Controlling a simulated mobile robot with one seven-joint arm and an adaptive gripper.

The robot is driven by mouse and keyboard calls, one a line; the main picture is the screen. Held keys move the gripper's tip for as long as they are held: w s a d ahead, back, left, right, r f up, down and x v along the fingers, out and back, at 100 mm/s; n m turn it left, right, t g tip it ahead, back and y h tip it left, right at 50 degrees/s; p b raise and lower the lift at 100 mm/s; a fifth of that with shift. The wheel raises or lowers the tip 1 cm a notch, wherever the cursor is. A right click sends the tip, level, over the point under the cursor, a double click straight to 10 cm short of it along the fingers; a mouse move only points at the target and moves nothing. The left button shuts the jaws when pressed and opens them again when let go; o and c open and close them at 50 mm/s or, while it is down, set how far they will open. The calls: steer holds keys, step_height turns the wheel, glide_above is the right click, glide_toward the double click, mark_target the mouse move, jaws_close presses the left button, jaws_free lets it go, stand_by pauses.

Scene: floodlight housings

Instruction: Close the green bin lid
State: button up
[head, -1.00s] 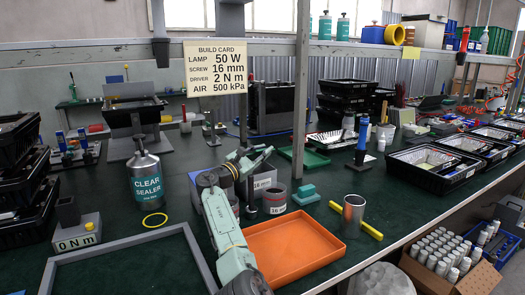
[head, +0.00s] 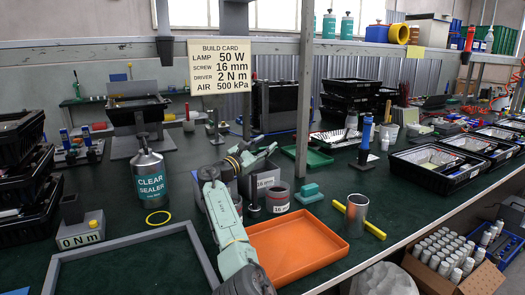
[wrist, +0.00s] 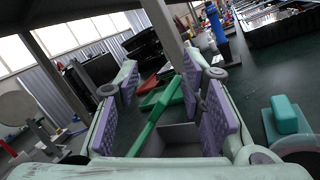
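My gripper (head: 258,158) is above the grey bin (head: 266,181) with a 16 mm label, left of the middle of the bench. In the wrist view my gripper (wrist: 160,78) is open, its purple pads well apart. A long green strip (wrist: 158,118) slants through the gap between the fingers, over the grey bin walls (wrist: 188,136). It may be the lid's edge or handle; I cannot tell whether it touches a pad. The lid itself is not clear in the head view, where my gripper covers the bin's top. A flat green tray (head: 308,157) lies behind.
An orange tray (head: 298,247) lies in front of the bin. A sealer bottle (head: 150,180) is left. A shelf post (head: 302,110) rises behind.

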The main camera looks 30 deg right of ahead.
step_height(320, 180, up, 8)
steer(key=shift+a+r, duration=0.15)
stand_by(0.6)
